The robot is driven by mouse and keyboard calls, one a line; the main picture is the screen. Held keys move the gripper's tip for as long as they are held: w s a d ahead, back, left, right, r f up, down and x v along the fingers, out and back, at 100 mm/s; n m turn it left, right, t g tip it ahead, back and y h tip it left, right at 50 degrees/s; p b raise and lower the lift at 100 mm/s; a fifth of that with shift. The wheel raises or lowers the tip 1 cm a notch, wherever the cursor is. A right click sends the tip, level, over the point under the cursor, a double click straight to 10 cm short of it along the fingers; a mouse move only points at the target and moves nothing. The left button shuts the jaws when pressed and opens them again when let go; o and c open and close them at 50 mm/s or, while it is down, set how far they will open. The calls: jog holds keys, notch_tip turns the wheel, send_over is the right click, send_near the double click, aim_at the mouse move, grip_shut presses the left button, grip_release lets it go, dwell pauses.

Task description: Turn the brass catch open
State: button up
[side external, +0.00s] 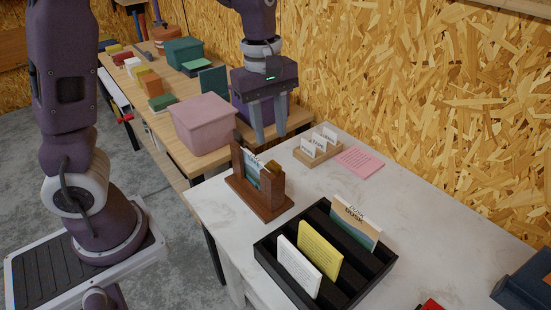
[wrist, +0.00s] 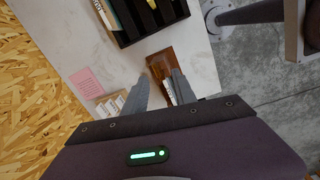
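The brass catch (side external: 273,167) is a small golden piece on top of the right post of a brown wooden stand (side external: 262,205). A card (side external: 252,172) stands between the stand's posts. My gripper (side external: 270,137) hangs fingers down above and behind the stand, apart from the catch. Its two fingers are spread with nothing between them. In the wrist view the stand (wrist: 159,62) lies just beyond the fingertips (wrist: 163,77), partly hidden by the right finger. I cannot make out the catch there.
A black slotted tray (side external: 345,283) with several cards sits in front of the stand. A small wooden card holder (side external: 317,153) and a pink note (side external: 359,162) lie behind it.

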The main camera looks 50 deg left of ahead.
aim_at(276, 163)
jog(key=f, duration=0.1)
jog(key=w+f+n, duration=0.2)
jog(key=shift+a+g+y, duration=0.3)
jog(key=shift+a, duration=0.1)
notch_tip(276, 163, down, 7)
grip_shut()
